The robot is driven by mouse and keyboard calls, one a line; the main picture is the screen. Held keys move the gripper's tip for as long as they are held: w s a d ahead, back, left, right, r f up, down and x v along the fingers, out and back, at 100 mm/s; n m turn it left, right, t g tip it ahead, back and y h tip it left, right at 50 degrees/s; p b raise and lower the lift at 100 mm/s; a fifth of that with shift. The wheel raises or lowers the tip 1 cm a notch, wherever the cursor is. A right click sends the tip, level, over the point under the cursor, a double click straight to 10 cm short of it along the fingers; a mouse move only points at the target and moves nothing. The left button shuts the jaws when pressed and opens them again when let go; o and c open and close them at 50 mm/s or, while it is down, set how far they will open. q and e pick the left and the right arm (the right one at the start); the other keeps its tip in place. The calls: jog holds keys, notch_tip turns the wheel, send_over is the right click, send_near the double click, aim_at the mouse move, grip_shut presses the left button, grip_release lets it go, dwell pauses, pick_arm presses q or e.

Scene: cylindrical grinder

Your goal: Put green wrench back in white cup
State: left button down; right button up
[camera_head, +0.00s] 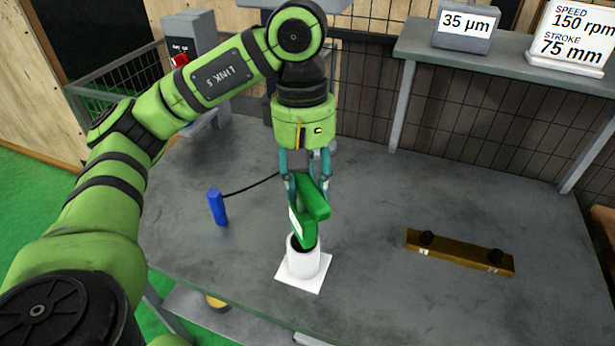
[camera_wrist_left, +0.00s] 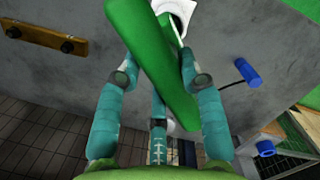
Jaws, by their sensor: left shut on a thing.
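The green wrench (camera_head: 309,210) is held upright by my left gripper (camera_head: 306,183), which is shut on its upper part. Its lower end is at the mouth of the white cup (camera_head: 304,263), and seems to reach into the opening; how deep is hidden. The cup stands on a white square base on the grey table. In the left wrist view the green wrench (camera_wrist_left: 150,60) runs between the teal fingers, with the white cup (camera_wrist_left: 178,10) partly hidden behind its far end. My right gripper is not in view.
A blue cylinder (camera_head: 217,207) with a black cable stands left of the cup. A brass-coloured bar (camera_head: 460,252) with black knobs lies to the right. A grey shelf (camera_head: 500,58) with signs stands at the back right. The table (camera_head: 400,200) between cup and bar is clear.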

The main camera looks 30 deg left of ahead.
pick_arm(q)
jog(key=shift+f+b, duration=0.4)
jog(key=shift+f, duration=0.05)
jog(key=c, duration=0.7)
grip_release()
jog(key=shift+r, duration=0.1)
notch_tip(320, 180, up, 12)
jog(key=a, duration=0.1)
jog(key=shift+w, duration=0.35)
jog(key=shift+a, duration=0.1)
